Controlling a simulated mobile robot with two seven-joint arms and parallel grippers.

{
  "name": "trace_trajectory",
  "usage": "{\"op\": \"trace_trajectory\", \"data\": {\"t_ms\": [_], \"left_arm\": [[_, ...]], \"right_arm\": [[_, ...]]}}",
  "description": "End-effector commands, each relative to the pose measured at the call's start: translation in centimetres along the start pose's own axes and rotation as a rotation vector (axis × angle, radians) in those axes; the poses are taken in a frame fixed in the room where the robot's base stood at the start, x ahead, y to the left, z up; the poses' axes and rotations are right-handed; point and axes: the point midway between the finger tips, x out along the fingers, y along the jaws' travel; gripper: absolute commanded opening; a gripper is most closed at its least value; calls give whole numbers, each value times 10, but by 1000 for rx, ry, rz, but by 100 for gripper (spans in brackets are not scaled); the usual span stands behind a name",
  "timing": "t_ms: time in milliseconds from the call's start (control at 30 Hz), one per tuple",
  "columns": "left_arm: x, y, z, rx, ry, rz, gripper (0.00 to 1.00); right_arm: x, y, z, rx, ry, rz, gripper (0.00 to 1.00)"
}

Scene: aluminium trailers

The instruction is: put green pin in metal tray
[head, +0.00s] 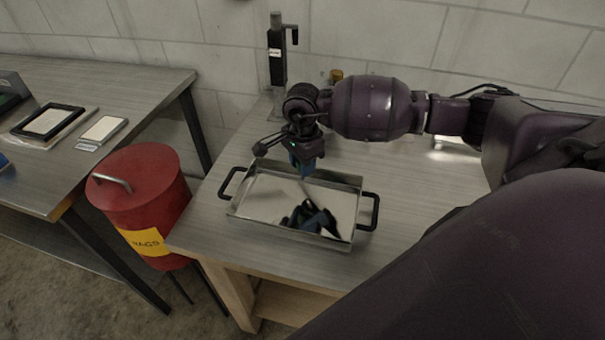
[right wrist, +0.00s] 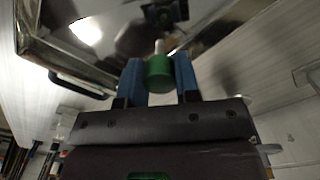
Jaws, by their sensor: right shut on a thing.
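The metal tray (head: 343,236) is a shallow shiny rectangle with black handles at both ends, on the workbench in the head view. It also shows at the upper left of the right wrist view (right wrist: 62,52). My right gripper (head: 303,172) is over the tray's back edge, pointing down. In the right wrist view my right gripper (right wrist: 159,85) has its blue fingers shut on the green pin (right wrist: 159,73), which has a pale tip. The pin is hard to make out in the head view. The tray floor reflects the gripper. My left gripper is not in view.
A black upright stand (head: 277,55) is behind the tray near the wall. A red rags bin (head: 140,195) stands left of the bench. Another table (head: 95,95) at the left holds flat framed items. The bench (head: 425,185) is clear right of the tray.

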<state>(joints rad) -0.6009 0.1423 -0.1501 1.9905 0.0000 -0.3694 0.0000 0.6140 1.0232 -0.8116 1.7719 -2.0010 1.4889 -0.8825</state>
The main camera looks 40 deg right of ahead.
Motion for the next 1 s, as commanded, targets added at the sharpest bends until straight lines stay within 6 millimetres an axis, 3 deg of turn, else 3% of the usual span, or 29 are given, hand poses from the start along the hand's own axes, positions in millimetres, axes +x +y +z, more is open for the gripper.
{"op": "trace_trajectory", "data": {"t_ms": [333,767,800,933,1000], "left_arm": [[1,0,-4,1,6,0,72],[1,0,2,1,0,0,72],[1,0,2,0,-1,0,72],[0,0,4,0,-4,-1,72],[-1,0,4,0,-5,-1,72]], "right_arm": [[39,0,0,1,-1,1,4],[46,0,0,0,1,0,4],[45,0,0,0,0,0,35],[44,0,0,0,0,0,54],[44,0,0,0,0,0,56]]}}
